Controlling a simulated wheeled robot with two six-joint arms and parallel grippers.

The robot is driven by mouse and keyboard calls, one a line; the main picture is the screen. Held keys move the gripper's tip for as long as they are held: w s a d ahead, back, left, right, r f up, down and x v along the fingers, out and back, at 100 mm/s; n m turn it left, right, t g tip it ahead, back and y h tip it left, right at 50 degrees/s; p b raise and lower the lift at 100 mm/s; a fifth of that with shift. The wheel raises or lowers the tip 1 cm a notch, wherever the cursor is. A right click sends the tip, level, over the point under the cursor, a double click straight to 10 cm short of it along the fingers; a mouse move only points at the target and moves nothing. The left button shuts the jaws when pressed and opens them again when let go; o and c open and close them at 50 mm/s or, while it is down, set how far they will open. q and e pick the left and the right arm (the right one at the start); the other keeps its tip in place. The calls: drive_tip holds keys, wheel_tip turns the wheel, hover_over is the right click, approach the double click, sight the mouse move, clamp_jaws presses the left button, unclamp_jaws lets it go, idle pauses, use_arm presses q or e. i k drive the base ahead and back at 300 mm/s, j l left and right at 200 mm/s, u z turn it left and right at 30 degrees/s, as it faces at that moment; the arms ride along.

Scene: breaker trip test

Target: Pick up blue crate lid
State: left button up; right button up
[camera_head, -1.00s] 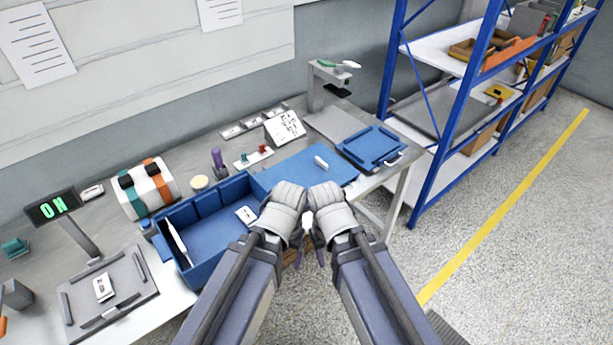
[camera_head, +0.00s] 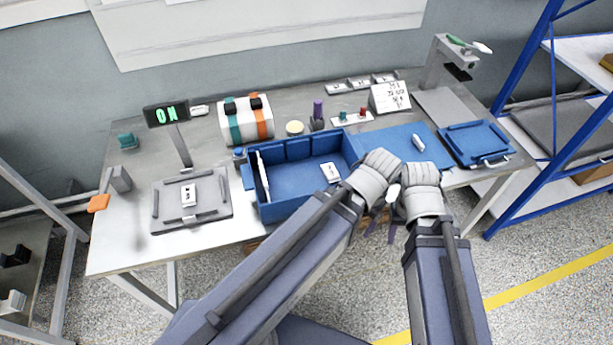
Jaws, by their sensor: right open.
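The blue crate lid (camera_head: 478,146) lies flat at the right end of the table, with raised ribs and a light handle at its front edge. The open blue crate (camera_head: 262,211) stands at the middle front, holding a white stick (camera_head: 262,176) and a white card (camera_head: 330,172). My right gripper (camera_head: 421,188) is open, in front of the blue mat and left of the lid, apart from it. My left gripper (camera_head: 376,178) is close beside it, near the crate's right end. Its fingers are partly hidden and I cannot tell whether they are open.
A blue mat (camera_head: 385,143) with a white object (camera_head: 418,143) lies between crate and lid. A stand (camera_head: 438,75) rises behind the lid. A striped roll-like device (camera_head: 246,120) and an "ON" display (camera_head: 166,114) stand left. Blue shelving (camera_head: 540,105) is at right.

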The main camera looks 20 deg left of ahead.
sight(414, 142)
drive_tip(key=i+l+z, duration=0.2)
drive_tip(key=z, duration=0.3)
drive_tip(key=i+z, duration=0.45)
